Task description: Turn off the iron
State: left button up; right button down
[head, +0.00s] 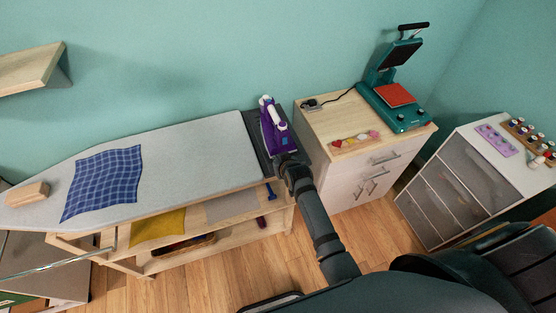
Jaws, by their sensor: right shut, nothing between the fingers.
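The purple and white iron (275,130) sits on a dark rest at the right end of the grey ironing board (190,147). My right arm reaches up from the lower right, and my right gripper (287,160) is at the near end of the iron. It is shut, and nothing shows in it. I cannot tell whether it touches the iron. The iron's near end is partly hidden by the gripper, and no switch can be made out. My left gripper is not in view.
A blue checked cloth (104,180) and a wooden block (27,194) lie on the board. Right of it, a wooden cabinet (320,120) bears a teal heat press (398,100). A white drawer unit (468,143) holds thread spools. A wall shelf (28,68) is at upper left.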

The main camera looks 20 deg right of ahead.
jog(key=v, duration=0.7)
jog(key=shift+s, duration=0.2)
jog(key=shift+r, duration=0.15)
jog(key=s+d+f+g+b, duration=0.1)
jog(key=s+f, duration=0.3)
jog(key=f, duration=0.5)
jog(key=s+f+g, duration=0.2)
jog(key=s+f, duration=0.3)
jog(key=f, duration=0.4)
jog(key=s+d+f+g+b, duration=0.1)
jog(key=s+f, duration=0.3)
jog(key=f, duration=0.5)
jog(key=s+d+f+g, duration=0.1)
jog(key=s+d+f, duration=0.2)
jog(key=s, duration=0.6)
jog(key=s+d+f+g, duration=0.2)
jog(key=s+d+f, duration=0.1)
jog(key=s+f, duration=0.5)
jog(key=s+d+f+g+h+b, duration=0.1)
jog(key=s+f, duration=0.5)
jog(key=s, duration=0.6)
jog(key=shift+s+d+g, duration=0.2)
jog(key=shift+d+g, duration=0.4)
jog(key=shift+d, duration=0.35)
